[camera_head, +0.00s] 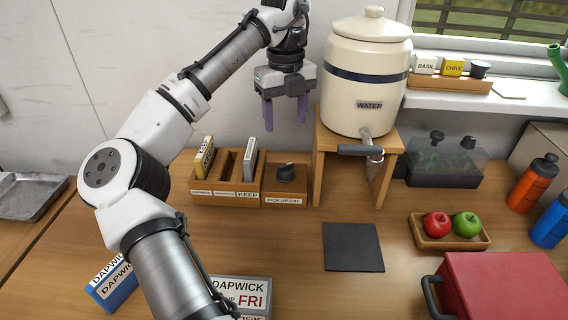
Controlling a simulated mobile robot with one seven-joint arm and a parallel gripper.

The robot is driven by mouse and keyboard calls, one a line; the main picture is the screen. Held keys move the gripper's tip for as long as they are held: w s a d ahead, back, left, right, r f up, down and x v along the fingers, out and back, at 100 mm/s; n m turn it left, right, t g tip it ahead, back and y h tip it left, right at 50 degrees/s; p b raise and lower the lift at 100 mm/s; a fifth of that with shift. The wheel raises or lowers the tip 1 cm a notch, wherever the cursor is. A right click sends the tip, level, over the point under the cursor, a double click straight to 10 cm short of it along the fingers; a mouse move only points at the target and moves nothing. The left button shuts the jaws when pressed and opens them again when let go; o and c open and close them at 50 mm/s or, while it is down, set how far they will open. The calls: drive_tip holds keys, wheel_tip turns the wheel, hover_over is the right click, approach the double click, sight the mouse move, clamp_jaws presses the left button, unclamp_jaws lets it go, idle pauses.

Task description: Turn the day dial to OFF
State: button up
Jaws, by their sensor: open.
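The day dial (287,172) is a dark round knob on top of a small wooden box (284,200) labelled PICK UP DAY. Its pointer and any markings around it are too small to read, so I cannot tell its setting. My gripper (285,112) is above the dial, fingers pointing down, with a gap between them and nothing in it. It is apart from the dial, with clear space between.
A wooden card rack (228,195) labelled KEEP stands left of the dial box. A WATER crock (366,85) on a wooden stand (322,180) is close on the right. A dark mat (352,247), fruit tray (455,243) and red box (505,285) lie in front.

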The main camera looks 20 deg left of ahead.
sight(286, 165)
wheel_tip(286, 165, down, 13)
drive_tip(key=shift+f+p, duration=0.1)
drive_tip(key=shift+p, duration=0.2)
drive_tip(key=c, duration=1)
